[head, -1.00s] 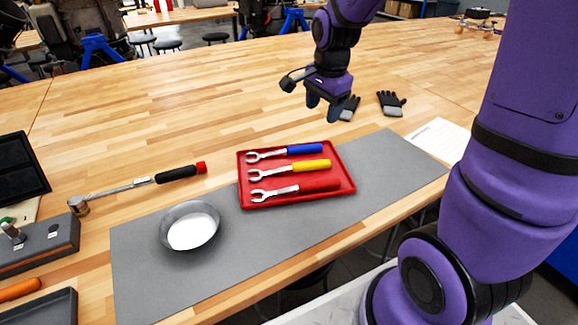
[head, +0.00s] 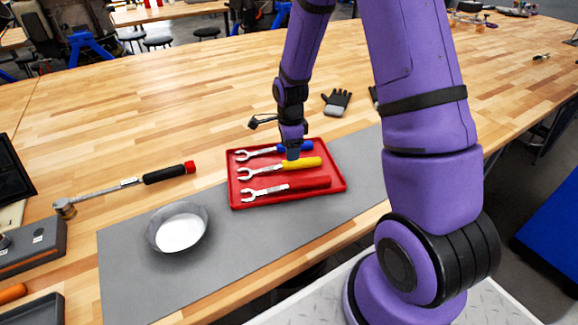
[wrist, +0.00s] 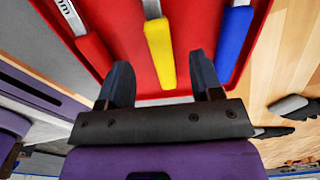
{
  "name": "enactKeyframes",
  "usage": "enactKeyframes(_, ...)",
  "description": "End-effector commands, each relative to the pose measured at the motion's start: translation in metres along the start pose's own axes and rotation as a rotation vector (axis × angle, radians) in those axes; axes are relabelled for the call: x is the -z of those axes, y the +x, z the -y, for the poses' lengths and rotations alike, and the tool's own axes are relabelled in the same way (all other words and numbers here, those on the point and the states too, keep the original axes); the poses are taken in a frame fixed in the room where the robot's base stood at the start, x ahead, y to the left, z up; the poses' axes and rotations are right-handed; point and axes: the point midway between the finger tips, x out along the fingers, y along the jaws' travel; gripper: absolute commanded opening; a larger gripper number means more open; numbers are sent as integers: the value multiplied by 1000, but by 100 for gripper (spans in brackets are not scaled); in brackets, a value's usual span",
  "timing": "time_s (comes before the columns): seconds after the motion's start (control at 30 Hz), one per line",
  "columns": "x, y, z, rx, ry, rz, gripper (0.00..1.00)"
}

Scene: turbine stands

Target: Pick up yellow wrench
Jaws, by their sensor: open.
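The yellow wrench (head: 300,164) lies in the red tray (head: 338,178), between the blue wrench (head: 268,151) and the red wrench (head: 300,186). Its open silver jaw points left and its yellow handle points right. My gripper (head: 292,156) is over the tray at the yellow handle in the head view and hides a little of it. In the wrist view my gripper (wrist: 160,85) is open, with one finger on each side of the yellow handle's line (wrist: 160,55). The handle's end shows between and just beyond the fingertips; I cannot tell the height gap.
The tray rests on a grey mat (head: 130,270) with a round metal bowl (head: 178,228) to its left. A black-handled ratchet (head: 125,187) lies farther left. A black glove (head: 337,101) lies behind the tray. The wooden table behind is mostly clear.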

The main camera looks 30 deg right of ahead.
Motion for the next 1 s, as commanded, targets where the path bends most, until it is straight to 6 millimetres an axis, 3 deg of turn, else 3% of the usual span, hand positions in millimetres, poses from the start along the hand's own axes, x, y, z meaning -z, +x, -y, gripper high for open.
enactKeyframes(0.17, 0, 10, 0, -1, -1, 0, 60)
enactKeyframes(0.53, -2, 53, -1, -1, -2, 0, 60)
enactKeyframes(0.87, -3, 58, 0, 2, -1, 1, 60)
enactKeyframes(1.0, -3, 58, 0, 2, -1, 1, 30)
